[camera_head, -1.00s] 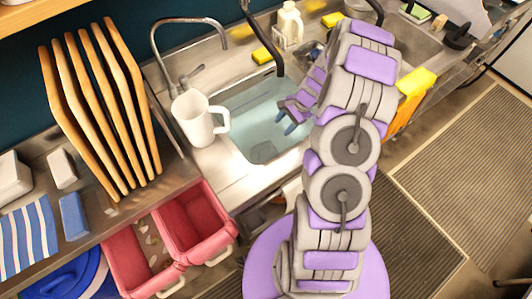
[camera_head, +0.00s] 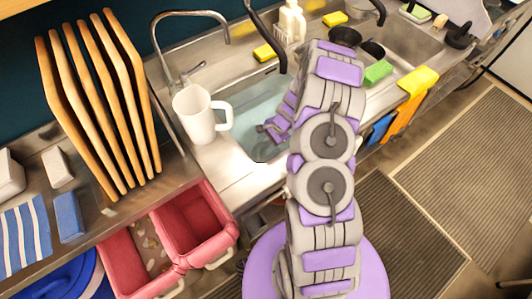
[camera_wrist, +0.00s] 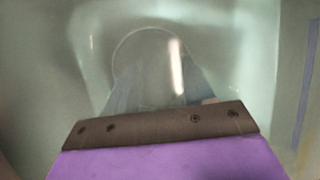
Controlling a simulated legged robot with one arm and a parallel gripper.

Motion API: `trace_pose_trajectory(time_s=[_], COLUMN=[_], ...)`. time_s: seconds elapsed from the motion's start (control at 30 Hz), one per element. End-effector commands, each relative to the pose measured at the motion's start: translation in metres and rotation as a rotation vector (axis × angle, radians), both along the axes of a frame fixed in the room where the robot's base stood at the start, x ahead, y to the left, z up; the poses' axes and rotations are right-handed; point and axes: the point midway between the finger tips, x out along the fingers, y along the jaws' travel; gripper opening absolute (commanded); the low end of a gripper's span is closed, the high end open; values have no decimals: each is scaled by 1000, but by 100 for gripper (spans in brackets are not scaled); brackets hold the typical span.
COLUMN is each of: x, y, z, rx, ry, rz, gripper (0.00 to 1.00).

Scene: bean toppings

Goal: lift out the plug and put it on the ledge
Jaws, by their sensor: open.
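The sink basin (camera_head: 240,112) holds pale, clear water. A round, disc-like outline, which looks like the plug (camera_wrist: 150,48), shows at the basin floor in the wrist view; the water and glare make its edges faint. My gripper (camera_head: 262,150) reaches down into the basin near its front side. A dark roundish patch shows at its tips in the head view, too small to tell apart. In the wrist view my gripper (camera_wrist: 158,88) has bluish fingers spread apart, overlapping the lower part of the disc; contact cannot be told. The steel ledge (camera_head: 228,170) runs along the basin's front.
A white mug (camera_head: 198,118) stands on the sink's left edge beside the faucet (camera_head: 180,75). A yellow sponge (camera_head: 264,53) and soap bottles (camera_head: 291,22) stand behind. A green sponge (camera_head: 378,72) lies right of my arm. Red bins (camera_head: 190,225) hang in front.

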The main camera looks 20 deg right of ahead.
Motion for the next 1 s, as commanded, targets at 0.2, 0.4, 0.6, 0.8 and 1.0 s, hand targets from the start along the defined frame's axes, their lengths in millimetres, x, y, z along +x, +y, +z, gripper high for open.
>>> trace_pose_trajectory(time_s=[0.2, 0.4, 0.6, 0.8, 1.0], x=[1, 1, 1, 0, 1], y=[-5, -7, -2, 1, -2], z=[-5, -6, -5, -6, -7], rx=[6, 10, 4, 3, 9], ry=[-3, -2, -1, 2, 3], rz=[-2, -2, -1, 0, 0], gripper=[53, 39, 20, 1, 0])
